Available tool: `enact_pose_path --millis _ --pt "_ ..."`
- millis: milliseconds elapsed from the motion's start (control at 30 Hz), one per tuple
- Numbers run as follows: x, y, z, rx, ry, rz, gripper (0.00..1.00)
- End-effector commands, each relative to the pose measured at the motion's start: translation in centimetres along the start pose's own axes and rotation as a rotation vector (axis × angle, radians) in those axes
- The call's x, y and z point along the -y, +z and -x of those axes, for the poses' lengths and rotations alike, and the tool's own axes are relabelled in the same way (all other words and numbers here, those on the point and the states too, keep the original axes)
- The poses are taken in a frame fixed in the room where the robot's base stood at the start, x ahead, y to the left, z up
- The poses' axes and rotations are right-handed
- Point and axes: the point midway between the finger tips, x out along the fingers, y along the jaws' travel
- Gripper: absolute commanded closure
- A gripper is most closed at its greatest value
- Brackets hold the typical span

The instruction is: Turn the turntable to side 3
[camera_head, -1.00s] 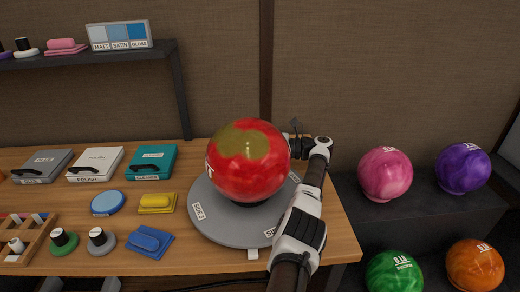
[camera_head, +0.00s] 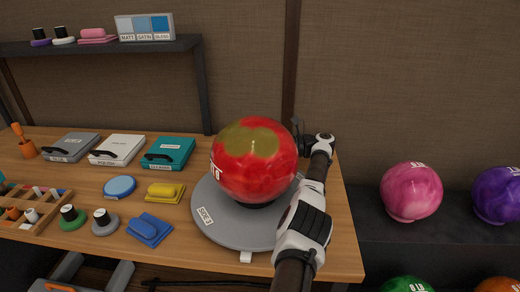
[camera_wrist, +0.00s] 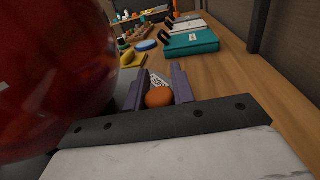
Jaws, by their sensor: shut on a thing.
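The grey turntable (camera_head: 212,226) lies on the wooden table and carries a red bowling ball (camera_head: 262,180) with an olive patch on top. A "SIDE" label (camera_head: 205,216) shows on the disc's front left; its number is too small to read surely. A white marker tab (camera_head: 246,257) sits at the front edge. My gripper (camera_head: 302,142) is at the far right side of the turntable, partly behind the ball. In the wrist view my gripper (camera_wrist: 157,92) has its fingers around an orange knob (camera_wrist: 160,97), with a white label (camera_wrist: 158,81) just behind it.
Left of the turntable lie a yellow pad (camera_head: 165,193), a blue pad (camera_head: 149,229), a round blue pad (camera_head: 120,187) and a teal case (camera_head: 168,153). A rack (camera_head: 38,218) is farther left. More balls, one pink (camera_head: 411,191), stand at right.

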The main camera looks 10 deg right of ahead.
Motion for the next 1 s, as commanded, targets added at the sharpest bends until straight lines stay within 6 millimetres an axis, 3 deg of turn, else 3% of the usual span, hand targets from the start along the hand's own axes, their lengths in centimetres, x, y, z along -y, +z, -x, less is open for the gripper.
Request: enact_pose_path --millis 33,633,667,700,1000 --pt "-0.6 -1.03 -0.49 -0.003 0.033 -0.02 1.0" --pt "-0.66 -1.0 -0.6 -0.003 0.039 -0.02 1.0" --pt "-0.67 -1.0 -0.6 -0.003 0.039 -0.02 0.74" --pt "-0.65 -0.99 -0.6 -0.003 0.039 -0.02 0.69" --pt "-0.56 -0.53 -0.37 0.0 0.033 -0.011 0.66"
